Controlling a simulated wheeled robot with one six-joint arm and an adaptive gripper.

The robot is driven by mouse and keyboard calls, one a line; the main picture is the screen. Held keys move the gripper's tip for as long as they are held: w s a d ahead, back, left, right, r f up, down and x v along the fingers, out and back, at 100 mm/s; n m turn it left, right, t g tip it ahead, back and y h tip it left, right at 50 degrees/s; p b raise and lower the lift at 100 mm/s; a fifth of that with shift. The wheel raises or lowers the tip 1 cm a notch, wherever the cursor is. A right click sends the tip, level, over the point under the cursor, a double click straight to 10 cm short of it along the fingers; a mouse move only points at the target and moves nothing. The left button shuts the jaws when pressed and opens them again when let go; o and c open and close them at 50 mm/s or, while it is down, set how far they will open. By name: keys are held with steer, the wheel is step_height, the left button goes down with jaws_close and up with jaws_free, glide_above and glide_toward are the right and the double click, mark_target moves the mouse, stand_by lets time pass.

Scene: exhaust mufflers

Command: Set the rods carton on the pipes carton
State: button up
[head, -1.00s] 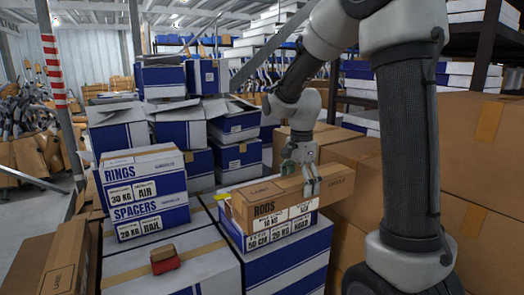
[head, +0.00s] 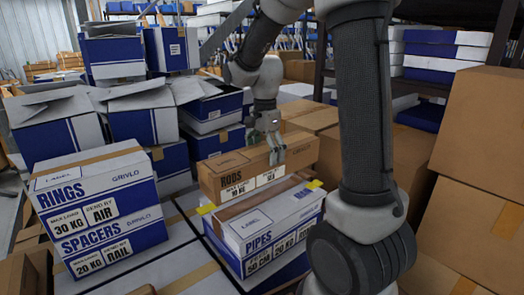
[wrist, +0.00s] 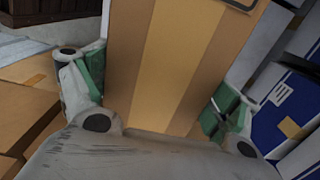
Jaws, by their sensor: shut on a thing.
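The rods carton (head: 238,174) is a long brown box with white labels reading RODS and 10 KG. My gripper (head: 268,148) is shut on it from above. In the wrist view, the green-padded fingers of my gripper (wrist: 158,105) sit on either side of the brown carton (wrist: 165,60). I cannot tell whether the two touch.
A white-and-blue carton marked RINGS and SPACERS (head: 97,212) stands close at the left. Open white-and-blue boxes (head: 58,125) are stacked behind. Brown cartons (head: 470,185) fill the right side. Yellow marks (head: 206,209) show near the pipes carton's top.

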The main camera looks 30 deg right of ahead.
steer(key=shift+f, duration=3.35)
steer(key=shift+f, duration=0.5)
steer(key=o, duration=1.5)
